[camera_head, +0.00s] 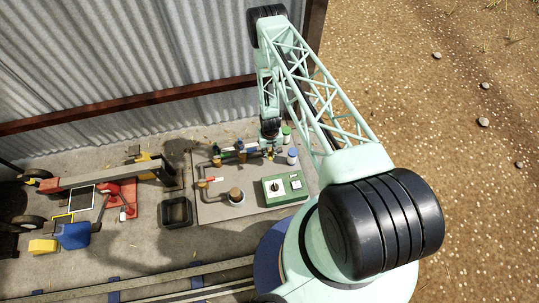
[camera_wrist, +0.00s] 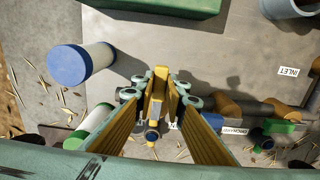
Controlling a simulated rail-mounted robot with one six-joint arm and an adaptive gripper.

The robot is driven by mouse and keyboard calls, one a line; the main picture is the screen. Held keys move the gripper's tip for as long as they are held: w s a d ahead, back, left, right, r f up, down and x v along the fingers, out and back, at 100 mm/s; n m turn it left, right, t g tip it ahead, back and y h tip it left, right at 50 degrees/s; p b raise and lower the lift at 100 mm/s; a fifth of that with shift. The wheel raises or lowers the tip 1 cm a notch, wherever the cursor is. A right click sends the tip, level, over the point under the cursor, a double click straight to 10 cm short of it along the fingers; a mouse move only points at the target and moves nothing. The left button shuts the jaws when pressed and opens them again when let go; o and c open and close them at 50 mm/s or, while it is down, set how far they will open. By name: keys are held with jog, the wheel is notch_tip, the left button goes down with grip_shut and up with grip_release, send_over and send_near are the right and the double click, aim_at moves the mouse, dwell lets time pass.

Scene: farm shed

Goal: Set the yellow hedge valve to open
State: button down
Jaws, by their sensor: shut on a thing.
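The yellow valve handle (camera_wrist: 158,92) stands upright in the middle of the wrist view, above a pipe fitting on the grey board. My gripper (camera_wrist: 160,98) is shut on this handle, with one finger on each side of it. In the head view my gripper (camera_head: 270,138) reaches down to the right end of the pipe row, where the handle is small and mostly hidden by the arm. A small label beside the valve (camera_wrist: 173,126) is largely covered by my right finger.
A blue handle (camera_wrist: 213,121), a green handle (camera_wrist: 279,127), ORCHARD (camera_wrist: 233,131) and INLET (camera_wrist: 289,71) labels are at right. A green switch box (camera_head: 287,199) stands on the board.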

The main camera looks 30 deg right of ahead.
aim_at(270, 155)
jog(key=c, duration=2.6)
grip_release()
jog(key=shift+r, duration=0.2)
notch_tip(270, 155, up, 12)
jog(key=shift+f, duration=0.2)
